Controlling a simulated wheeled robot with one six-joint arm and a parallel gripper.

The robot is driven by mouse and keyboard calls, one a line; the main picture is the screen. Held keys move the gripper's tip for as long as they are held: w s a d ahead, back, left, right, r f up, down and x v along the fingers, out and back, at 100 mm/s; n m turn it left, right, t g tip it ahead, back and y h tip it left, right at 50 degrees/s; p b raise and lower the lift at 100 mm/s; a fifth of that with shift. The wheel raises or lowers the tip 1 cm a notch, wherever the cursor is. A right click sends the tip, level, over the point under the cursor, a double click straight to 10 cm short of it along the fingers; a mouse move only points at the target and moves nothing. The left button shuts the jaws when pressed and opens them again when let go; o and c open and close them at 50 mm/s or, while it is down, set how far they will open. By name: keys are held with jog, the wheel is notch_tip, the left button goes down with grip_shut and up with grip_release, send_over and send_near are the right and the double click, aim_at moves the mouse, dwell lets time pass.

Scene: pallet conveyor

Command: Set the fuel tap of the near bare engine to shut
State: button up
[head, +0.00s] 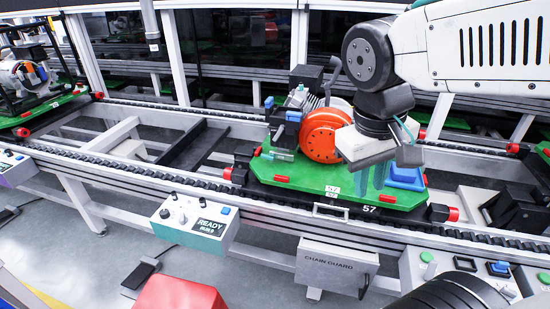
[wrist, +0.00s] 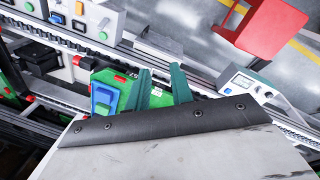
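The bare engine (head: 322,135), with a round orange cover and grey and black parts, sits on a green pallet (head: 285,172) marked 57 on the conveyor. Small blue parts (head: 293,116) show on its left side; I cannot tell which part is the fuel tap. My gripper (head: 371,182) is just right of the orange cover, fingers pointing down over the pallet. In the wrist view my gripper (wrist: 162,72) shows two teal fingers apart with nothing between them. The engine is not seen there. A blue block (head: 405,177) lies right of the fingers; it also shows in the wrist view (wrist: 103,97).
A framed engine (head: 28,75) stands on another green pallet at the left. A READY control box (head: 195,218) and a chain guard (head: 338,262) are on the conveyor's near side. A red box (head: 175,293) stands in front. Posts rise behind the conveyor.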

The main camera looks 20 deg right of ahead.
jog(key=w+f+h, duration=0.3)
jog(key=w+h, duration=0.2)
jog(key=w, duration=0.8)
jog(key=w+f+h, duration=0.4)
jog(key=w+h, duration=0.1)
jog(key=w, duration=0.8)
jog(key=n+t+h, duration=0.3)
jog(key=n+t, duration=0.2)
jog(key=t, duration=0.4)
send_near(264, 158)
jog(key=x, duration=0.8)
